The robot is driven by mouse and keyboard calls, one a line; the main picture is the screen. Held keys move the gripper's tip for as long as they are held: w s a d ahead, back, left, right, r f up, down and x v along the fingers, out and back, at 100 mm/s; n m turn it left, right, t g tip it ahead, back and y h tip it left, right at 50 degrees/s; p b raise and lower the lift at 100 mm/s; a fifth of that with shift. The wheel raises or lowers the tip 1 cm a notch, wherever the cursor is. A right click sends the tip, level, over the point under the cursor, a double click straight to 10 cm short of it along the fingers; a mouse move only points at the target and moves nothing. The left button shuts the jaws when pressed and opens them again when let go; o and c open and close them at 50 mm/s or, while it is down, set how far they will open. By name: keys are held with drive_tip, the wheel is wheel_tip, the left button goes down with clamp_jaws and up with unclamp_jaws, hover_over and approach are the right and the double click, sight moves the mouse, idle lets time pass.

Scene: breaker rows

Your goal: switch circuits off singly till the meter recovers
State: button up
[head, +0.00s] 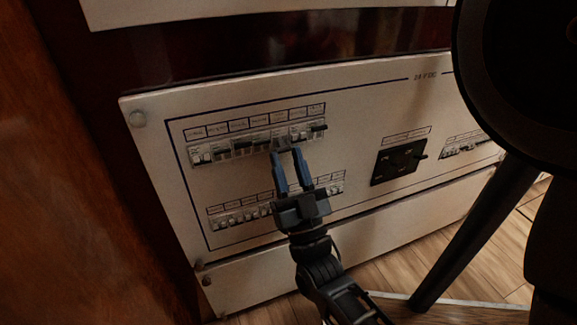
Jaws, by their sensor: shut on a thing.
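A pale breaker panel (160,150) fills the middle of the head view, seen at a tilt. It has an upper row of breakers (224,152) and a lower row (232,220), with small labels above each. My gripper (286,147), with blue fingers, reaches up from below to the right half of the upper row. Its fingertips are close together on a breaker switch there, which they mostly hide. My gripper also covers part of the lower row. Individual switch positions are too small to tell surely. I see no readable meter.
A dark round body and leg block the right side. A brown wooden surface (70,200) stands at left. Wooden floor (480,262) shows below right.

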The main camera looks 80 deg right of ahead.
drive_tip(key=o, duration=1)
drive_tip(key=shift+o, duration=0.2)
drive_tip(key=v, duration=0.7)
drive_tip(key=shift+a+f, duration=0.2)
drive_tip(key=shift+f, duration=0.1)
drive_tip(key=shift+t, duration=0.4)
